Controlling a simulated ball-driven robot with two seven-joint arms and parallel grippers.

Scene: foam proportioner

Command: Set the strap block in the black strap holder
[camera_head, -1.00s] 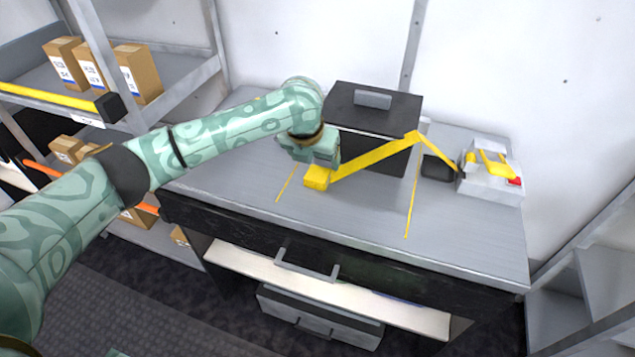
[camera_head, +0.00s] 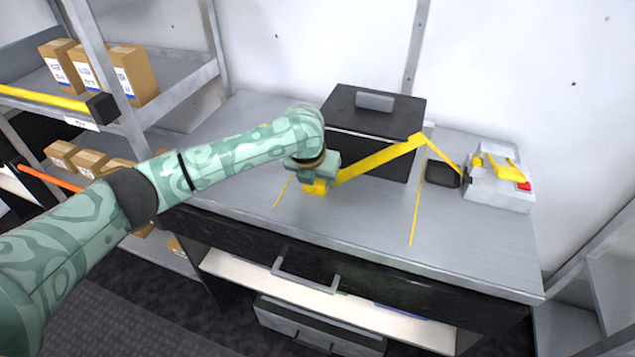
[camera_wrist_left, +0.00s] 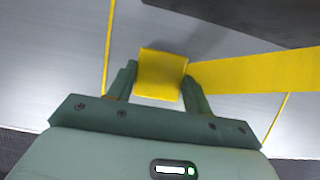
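The strap block (camera_head: 316,188) is a small yellow block on the left part of the bench, at the end of a yellow strap (camera_head: 375,161). My left gripper (camera_head: 319,180) is over it from above. In the left wrist view the strap block (camera_wrist_left: 162,75) sits between the two fingers (camera_wrist_left: 160,82), which appear to touch its sides. The strap leads off to the right. I cannot tell whether the block is clear of the bench. The black strap holder (camera_head: 443,173) stands on the right, beside the grey device. My right gripper is not in view.
A large black box (camera_head: 374,125) stands at the back of the bench. The grey device (camera_head: 498,187) with yellow and red parts is at the right. Thin yellow lines mark the bench top (camera_head: 365,218), whose front middle is clear. Shelves with cardboard boxes (camera_head: 130,75) are at left.

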